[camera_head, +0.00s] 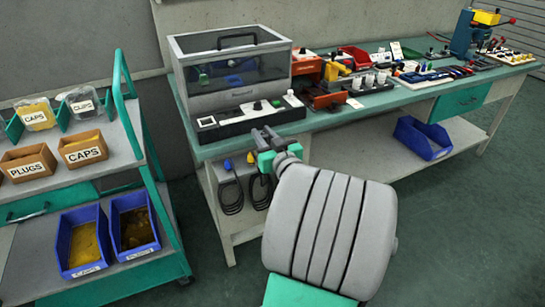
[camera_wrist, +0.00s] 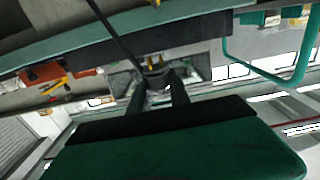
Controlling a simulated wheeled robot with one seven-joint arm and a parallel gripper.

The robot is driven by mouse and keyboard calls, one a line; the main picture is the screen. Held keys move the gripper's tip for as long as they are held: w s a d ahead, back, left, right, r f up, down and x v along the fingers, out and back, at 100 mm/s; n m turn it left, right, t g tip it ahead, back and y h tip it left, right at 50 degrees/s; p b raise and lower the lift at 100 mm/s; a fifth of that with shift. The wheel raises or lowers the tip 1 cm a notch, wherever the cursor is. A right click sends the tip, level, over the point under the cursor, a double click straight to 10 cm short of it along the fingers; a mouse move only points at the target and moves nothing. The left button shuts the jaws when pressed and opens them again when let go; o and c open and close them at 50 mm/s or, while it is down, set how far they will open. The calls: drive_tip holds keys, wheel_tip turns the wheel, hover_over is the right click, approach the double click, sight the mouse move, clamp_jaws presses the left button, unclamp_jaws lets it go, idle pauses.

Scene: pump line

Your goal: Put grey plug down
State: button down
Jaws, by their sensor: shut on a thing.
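My gripper (camera_head: 268,138) is in front of the near left end of the green-topped workbench, beside the long grey-and-black unit. In the wrist view its two dark fingers (camera_wrist: 157,84) are close together, with a small gap. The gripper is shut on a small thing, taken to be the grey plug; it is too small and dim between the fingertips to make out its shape. In the head view I cannot pick out the plug, and my own arm covers the area below the gripper.
The workbench (camera_head: 330,118) carries a clear-lidded case (camera_head: 235,75), a grey-and-black unit (camera_head: 250,118) and many small parts to the right. A green cart (camera_head: 128,125) at left holds boxes labelled PLUGS (camera_head: 28,163) and CAPS (camera_head: 83,150). A blue bin (camera_head: 422,138) is on the lower shelf.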

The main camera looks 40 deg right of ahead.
drive_tip(key=w+d+f, duration=0.1)
drive_tip(key=d+f, duration=0.1)
drive_tip(key=w+d+f+b, duration=0.1)
drive_tip(key=d+f, duration=0.1)
drive_tip(key=w+d+f+b, duration=0.1)
drive_tip(key=w+d+f, duration=0.1)
drive_tip(key=shift+d+f, duration=0.4)
drive_tip(key=shift+w+d+f+b, duration=0.1)
drive_tip(key=shift+d+f+b, duration=0.1)
drive_tip(key=shift+f, duration=0.7)
drive_tip(key=shift+w+d+f+b, duration=0.1)
drive_tip(key=shift+f+b, duration=0.1)
drive_tip(key=shift+f, duration=0.7)
drive_tip(key=shift+f, duration=0.2)
drive_tip(key=c, duration=1.2)
unclamp_jaws()
drive_tip(key=shift+r, duration=0.1)
